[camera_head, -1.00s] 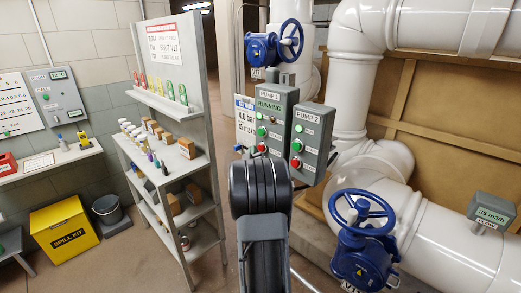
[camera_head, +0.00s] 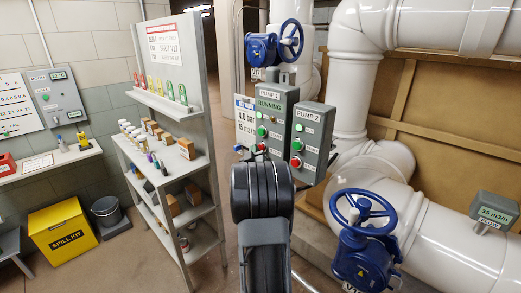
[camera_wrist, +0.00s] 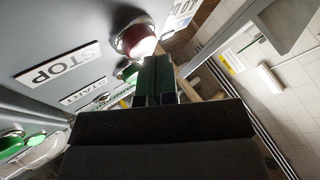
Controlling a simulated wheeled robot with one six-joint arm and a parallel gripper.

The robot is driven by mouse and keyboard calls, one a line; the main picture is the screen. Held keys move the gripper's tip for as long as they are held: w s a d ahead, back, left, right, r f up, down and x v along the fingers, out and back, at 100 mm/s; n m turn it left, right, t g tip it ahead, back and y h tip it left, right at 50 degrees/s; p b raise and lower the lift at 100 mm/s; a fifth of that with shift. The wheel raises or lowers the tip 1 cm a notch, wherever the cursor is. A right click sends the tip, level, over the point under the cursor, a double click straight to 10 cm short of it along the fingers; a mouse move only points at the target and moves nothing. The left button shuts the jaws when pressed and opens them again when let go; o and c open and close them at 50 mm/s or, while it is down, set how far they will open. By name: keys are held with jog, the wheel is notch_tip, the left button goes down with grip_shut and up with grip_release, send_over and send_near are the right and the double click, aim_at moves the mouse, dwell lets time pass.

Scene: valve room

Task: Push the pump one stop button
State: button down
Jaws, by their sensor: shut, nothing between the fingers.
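The pump 1 box (camera_head: 277,112) is a grey panel in the middle of the head view. The red stop button (camera_wrist: 136,39) shows at the top of the wrist view, beside a white STOP label (camera_wrist: 57,65). My gripper (camera_wrist: 156,62) is shut and empty, its fingertips right at the red button's edge in that view. I cannot tell whether they touch it.
The pump 2 box (camera_head: 311,140), with its own green and red buttons, is close on the right. A blue valve wheel (camera_head: 363,222) stands lower right, and another blue valve (camera_head: 274,44) is above the boxes. A grey shelf unit (camera_head: 209,150) stands left.

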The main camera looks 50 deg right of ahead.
jog(key=shift+d+b, duration=0.35)
jog(key=shift+d, duration=0.1)
dwell(0.6)
jog(key=shift+a, duration=0.2)
jog(key=shift+a+b, duration=0.65)
jog(key=shift+b, duration=0.05)
jog(key=shift+a, duration=0.1)
jog(key=shift+w+a+b, duration=0.2)
jog(key=shift+a+b, duration=0.95)
jog(key=shift+a, duration=1.3)
